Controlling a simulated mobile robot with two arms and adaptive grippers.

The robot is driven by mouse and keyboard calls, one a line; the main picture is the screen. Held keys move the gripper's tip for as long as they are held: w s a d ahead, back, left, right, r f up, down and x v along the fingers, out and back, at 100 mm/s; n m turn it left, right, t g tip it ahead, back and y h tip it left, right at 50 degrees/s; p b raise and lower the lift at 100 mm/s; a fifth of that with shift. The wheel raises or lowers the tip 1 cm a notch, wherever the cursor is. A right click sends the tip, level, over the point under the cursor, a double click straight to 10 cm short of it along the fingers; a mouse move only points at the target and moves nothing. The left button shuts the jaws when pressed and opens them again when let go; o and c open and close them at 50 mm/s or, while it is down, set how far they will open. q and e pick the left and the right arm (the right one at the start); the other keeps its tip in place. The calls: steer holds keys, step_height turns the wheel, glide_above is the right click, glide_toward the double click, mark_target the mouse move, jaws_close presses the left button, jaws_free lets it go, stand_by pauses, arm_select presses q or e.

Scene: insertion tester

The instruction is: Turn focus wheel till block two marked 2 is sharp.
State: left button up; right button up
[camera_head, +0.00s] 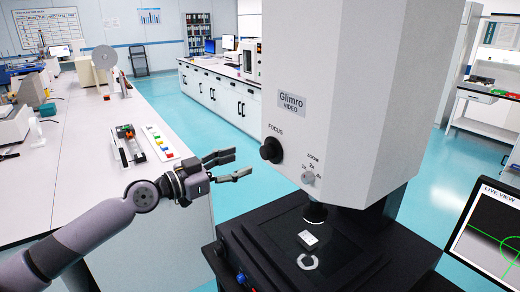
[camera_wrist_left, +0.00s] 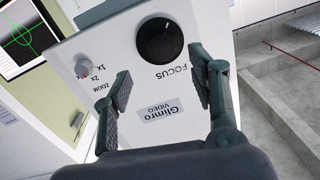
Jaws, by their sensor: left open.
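The black focus wheel (camera_head: 271,150) sits on the front of the white Glimro Video microscope (camera_head: 345,70). In the left wrist view the wheel (camera_wrist_left: 160,40) is a round black knob with a small light mark. My left gripper (camera_head: 243,163) is open and empty, left of the wheel and apart from it. In the wrist view its fingers (camera_wrist_left: 160,88) are spread, with the wheel beyond them. A small pale block (camera_head: 308,239) lies on the black stage (camera_head: 262,232) under the lens. The live view screen (camera_head: 490,235) shows a green circle and a grey-and-dark picture. No readable 2 shows. My right gripper is out of view.
A grey zoom knob (camera_head: 308,177) is below and right of the wheel, marked 1x, 2x, 4x. A white C-shaped piece (camera_head: 308,262) lies on the stage. A white bench (camera_head: 75,165) with a row of coloured blocks (camera_head: 159,142) stands at left.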

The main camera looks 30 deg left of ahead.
mark_target(264, 154)
arm_select(q)
steer(key=p+x, duration=0.3)
steer(key=x, duration=0.3)
steer(key=shift+w+a+r+p, duration=0.15)
steer(key=shift+w+r+p, duration=0.05)
steer(key=shift+p, duration=0.15)
steer(key=shift+w+d+f+p, duration=0.1)
steer(key=shift+w+d+p, duration=0.1)
steer(key=shift+w+p, duration=0.25)
steer(key=shift+w+d+f, duration=0.15)
steer(key=shift+w+d, duration=0.1)
steer(key=shift+w, duration=0.15)
steer(key=shift+c, duration=0.3)
steer(key=c, duration=1.1)
